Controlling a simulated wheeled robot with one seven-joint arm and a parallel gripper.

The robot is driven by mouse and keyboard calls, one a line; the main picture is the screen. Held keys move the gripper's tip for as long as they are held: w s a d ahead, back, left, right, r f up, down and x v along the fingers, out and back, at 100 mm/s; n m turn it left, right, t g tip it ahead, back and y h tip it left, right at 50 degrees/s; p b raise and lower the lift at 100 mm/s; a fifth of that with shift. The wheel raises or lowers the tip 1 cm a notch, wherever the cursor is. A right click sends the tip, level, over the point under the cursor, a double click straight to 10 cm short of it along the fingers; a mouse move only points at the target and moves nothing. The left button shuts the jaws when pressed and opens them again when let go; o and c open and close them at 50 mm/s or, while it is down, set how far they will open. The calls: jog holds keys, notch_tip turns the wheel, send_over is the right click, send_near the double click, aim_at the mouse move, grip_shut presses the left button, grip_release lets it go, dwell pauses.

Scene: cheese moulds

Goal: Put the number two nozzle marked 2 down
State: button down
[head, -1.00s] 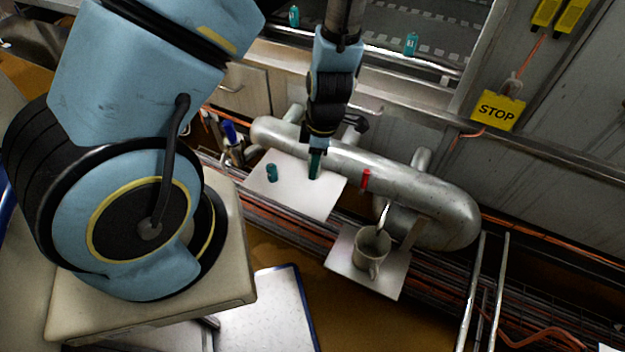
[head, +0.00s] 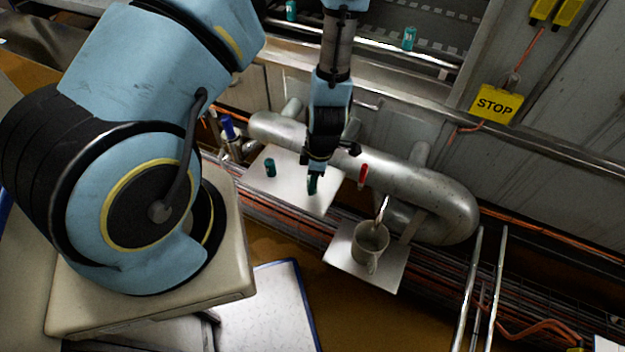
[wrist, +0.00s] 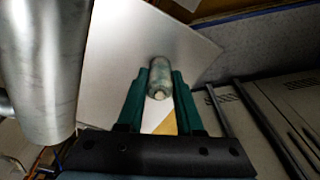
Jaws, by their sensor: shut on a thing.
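A grey-green cylindrical nozzle (wrist: 160,80) with a pale end sits between the two teal fingers of my gripper (wrist: 158,88) in the wrist view. I cannot read any number on it. In the head view my gripper (head: 312,184) points down over the right part of a white plate (head: 298,197), beside the big pipe. The fingers mostly hide the held nozzle there, and I cannot tell whether it touches the plate. Another teal nozzle (head: 270,168) stands on the left part of the same plate, apart from my gripper.
A thick metal pipe (head: 430,193) with a red-handled valve (head: 363,174) runs just behind the plate. A second plate (head: 340,255) to the right holds a grey mug (head: 370,243). Two teal items (head: 409,39) (head: 291,10) stand at the back ledge. A yellow STOP sign (head: 496,104) hangs at right.

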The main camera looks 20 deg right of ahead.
jog(key=shift+f, duration=0.15)
jog(key=c, duration=0.6)
grip_release()
jog(key=shift+o, duration=0.2)
jog(key=r, duration=0.3)
jog(key=d+r, duration=0.1)
jog(key=r, duration=0.6)
jog(key=shift+s+d+r, duration=0.15)
jog(key=shift+s+r, duration=0.05)
jog(key=shift+r, duration=0.95)
